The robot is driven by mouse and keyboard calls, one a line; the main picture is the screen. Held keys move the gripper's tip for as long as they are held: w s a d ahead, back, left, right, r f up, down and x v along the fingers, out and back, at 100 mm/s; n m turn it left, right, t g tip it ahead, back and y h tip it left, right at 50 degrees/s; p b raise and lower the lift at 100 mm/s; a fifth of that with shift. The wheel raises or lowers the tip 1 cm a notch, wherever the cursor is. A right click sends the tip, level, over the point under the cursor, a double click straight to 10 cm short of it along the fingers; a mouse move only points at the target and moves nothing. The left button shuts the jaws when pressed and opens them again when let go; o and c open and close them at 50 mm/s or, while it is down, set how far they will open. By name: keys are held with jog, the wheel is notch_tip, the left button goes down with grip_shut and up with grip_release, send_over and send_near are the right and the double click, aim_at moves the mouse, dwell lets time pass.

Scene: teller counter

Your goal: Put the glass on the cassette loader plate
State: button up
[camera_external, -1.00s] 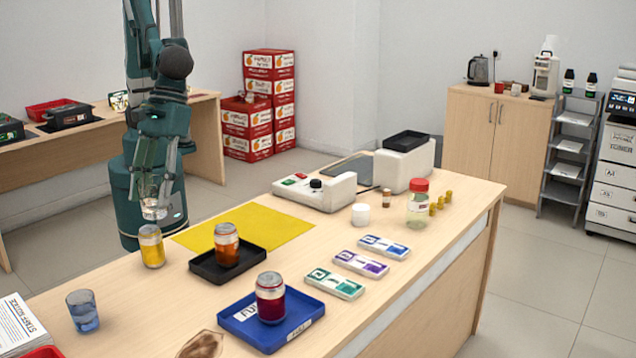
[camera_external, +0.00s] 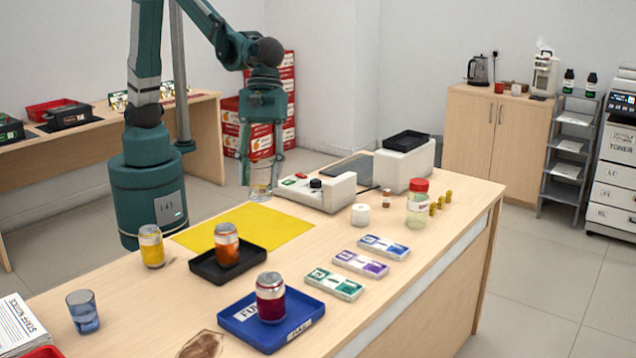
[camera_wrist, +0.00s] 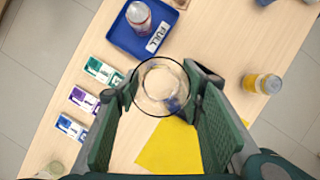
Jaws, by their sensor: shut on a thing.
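My gripper (camera_external: 261,178) is shut on a clear glass (camera_external: 260,191), held upright above the far corner of the yellow mat. In the wrist view my gripper (camera_wrist: 162,88) has a finger on each side of the glass (camera_wrist: 160,82), whose round rim faces the camera. A white device (camera_external: 325,194) with a black knob and red and green marks stands just right of the glass. Behind it lies a flat dark plate (camera_external: 352,168). A white block with a black tray (camera_external: 406,140) on top stands further right. I cannot tell which of these is the cassette loader plate.
The yellow mat (camera_external: 272,230) is bare. A yellow can (camera_external: 152,248), a black tray (camera_external: 205,268) with an orange can, a blue tray (camera_external: 243,330) with a red can, and a blue glass (camera_external: 83,312) stand nearer. A red-lidded jar (camera_external: 417,210) is at the right.

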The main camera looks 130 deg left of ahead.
jog(key=w+a+n+t+y, duration=0.15)
jog(key=a+n, duration=0.55)
jog(key=a, duration=4.2)
jog(key=s+a+n+y+p, duration=0.1)
jog(key=s+a+n, duration=0.1)
jog(key=s+a, duration=0.75)
jog(key=s+a+n+y, duration=0.1)
jog(key=s+a, duration=0.4)
jog(key=a, duration=0.9)
jog(key=s+a+n+y+p, duration=0.1)
jog(key=s+a+n, duration=0.1)
jog(key=s+a, duration=0.75)
jog(key=s+a+x, duration=0.1)
jog(key=a+x, duration=0.1)
jog(key=x, duration=0.9)
jog(key=shift+f+t, duration=0.35)
jog(key=shift+f, duration=0.15)
jog(key=shift+s+a+h, duration=0.1)
jog(key=shift+h, duration=0.15)
notch_tip(320, 180, down, 6)
jog(key=b, duration=0.1)
jog(key=shift+f+b, duration=0.15)
jog(key=shift+b, duration=0.15)
